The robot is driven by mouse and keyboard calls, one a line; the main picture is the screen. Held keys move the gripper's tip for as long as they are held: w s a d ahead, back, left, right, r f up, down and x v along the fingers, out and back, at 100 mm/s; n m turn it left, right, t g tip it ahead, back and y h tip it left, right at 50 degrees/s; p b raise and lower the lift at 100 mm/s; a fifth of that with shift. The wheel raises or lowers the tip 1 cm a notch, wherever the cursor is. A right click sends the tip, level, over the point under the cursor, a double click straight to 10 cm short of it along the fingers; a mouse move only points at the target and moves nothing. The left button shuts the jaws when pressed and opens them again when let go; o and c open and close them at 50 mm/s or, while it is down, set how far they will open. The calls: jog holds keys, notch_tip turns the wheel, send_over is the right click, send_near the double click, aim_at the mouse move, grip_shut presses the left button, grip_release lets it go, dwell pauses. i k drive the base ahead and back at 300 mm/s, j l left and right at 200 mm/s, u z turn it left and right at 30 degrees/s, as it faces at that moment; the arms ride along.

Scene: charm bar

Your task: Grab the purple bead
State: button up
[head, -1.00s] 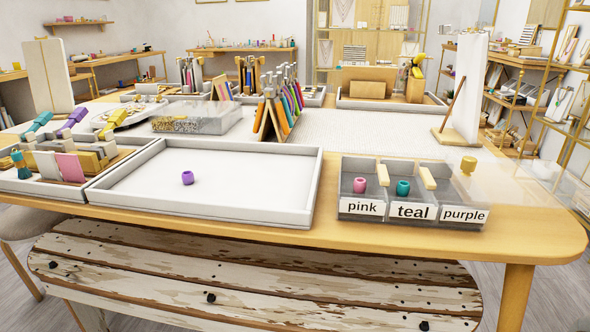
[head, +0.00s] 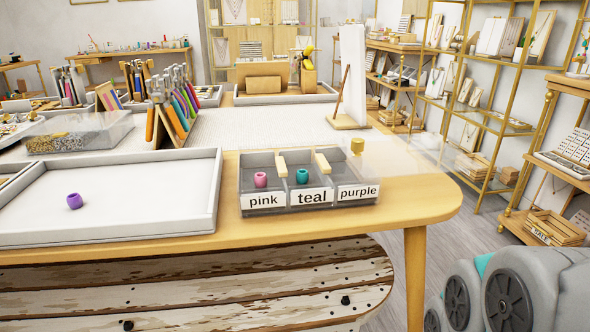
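The purple bead (head: 74,201) sits alone in the white tray (head: 150,236) on the wooden table, at the left of the head view. To the right of the tray stands a clear sorting box (head: 248,203) with labels reading pink, teal and purple. A pink bead (head: 260,180) is in the pink compartment and a teal bead (head: 302,176) is in the teal compartment. No bead shows in the purple compartment (head: 350,181). My gripper is not in view. Grey parts of my arm show at the lower right.
A worn plank bench (head: 230,285) stands below the table's front edge. A rack of colored cards (head: 176,112) and a clear box (head: 80,132) stand behind the tray. Gold shelves (head: 490,110) line the right wall. Grey floor shows right of the table (head: 420,208).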

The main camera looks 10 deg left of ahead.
aim_at(75, 200)
jog(key=i+u, duration=0.15)
jog(key=u, duration=1.8)
jog(key=j+z, duration=0.2)
jog(key=j, duration=1.45)
